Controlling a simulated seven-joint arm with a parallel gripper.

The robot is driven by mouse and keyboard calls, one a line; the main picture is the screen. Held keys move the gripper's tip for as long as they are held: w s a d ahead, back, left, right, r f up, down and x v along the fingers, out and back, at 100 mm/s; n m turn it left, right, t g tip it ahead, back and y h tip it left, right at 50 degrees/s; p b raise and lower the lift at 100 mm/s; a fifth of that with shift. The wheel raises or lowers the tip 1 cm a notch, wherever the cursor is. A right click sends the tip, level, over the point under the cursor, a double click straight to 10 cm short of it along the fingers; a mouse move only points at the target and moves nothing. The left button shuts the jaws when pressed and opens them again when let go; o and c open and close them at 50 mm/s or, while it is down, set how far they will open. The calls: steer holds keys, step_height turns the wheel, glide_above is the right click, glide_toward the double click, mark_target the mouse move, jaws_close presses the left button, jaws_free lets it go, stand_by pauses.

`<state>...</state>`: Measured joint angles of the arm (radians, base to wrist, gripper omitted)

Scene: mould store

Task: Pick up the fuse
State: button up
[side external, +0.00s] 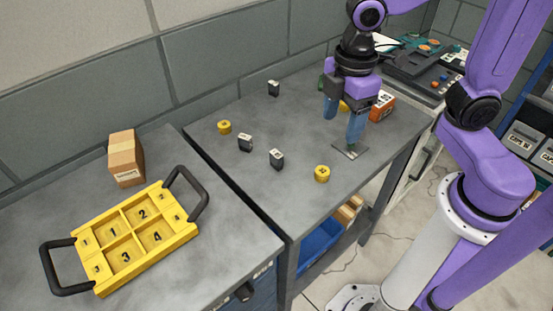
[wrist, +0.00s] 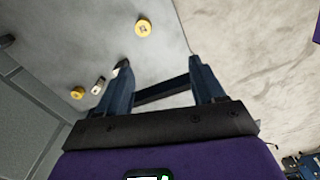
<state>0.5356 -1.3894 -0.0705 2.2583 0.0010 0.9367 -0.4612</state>
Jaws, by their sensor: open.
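No object in view is plainly marked as the fuse. Small black blocks with pale labelled faces stand upright on the grey table: one at the back (side external: 273,88), one in the middle (side external: 245,142) and one nearer the front (side external: 277,158). My gripper (side external: 341,133) points down, open and empty, above the right part of the table. Below its nearer finger lies a small flat grey plate (side external: 350,152). In the wrist view my gripper (wrist: 160,65) has its fingers apart, and a black-and-white block (wrist: 121,68) shows beside the left fingertip, partly hidden.
Yellow round pieces (side external: 224,127) (side external: 322,174) stand on the table. An orange box (side external: 382,106) is close behind my gripper, to its right. On the left table are a yellow numbered tray (side external: 128,217) with black handles and a cardboard box (side external: 126,159).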

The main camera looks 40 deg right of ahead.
mark_target(276, 154)
steer(key=w+a+f+n, duration=0.1)
steer(key=w+a+n, duration=0.25)
steer(key=w, duration=0.95)
steer(key=shift+m, duration=0.25)
steer(key=f, duration=1.2)
steer(key=shift+w+a, duration=0.15)
steer(key=shift+a, duration=0.15)
steer(key=shift+w+a+f, duration=0.1)
steer(key=shift+a+f, duration=0.05)
steer(key=shift+f, duration=2.6)
steer(key=shift+c, duration=0.3)
steer(key=c, duration=1)
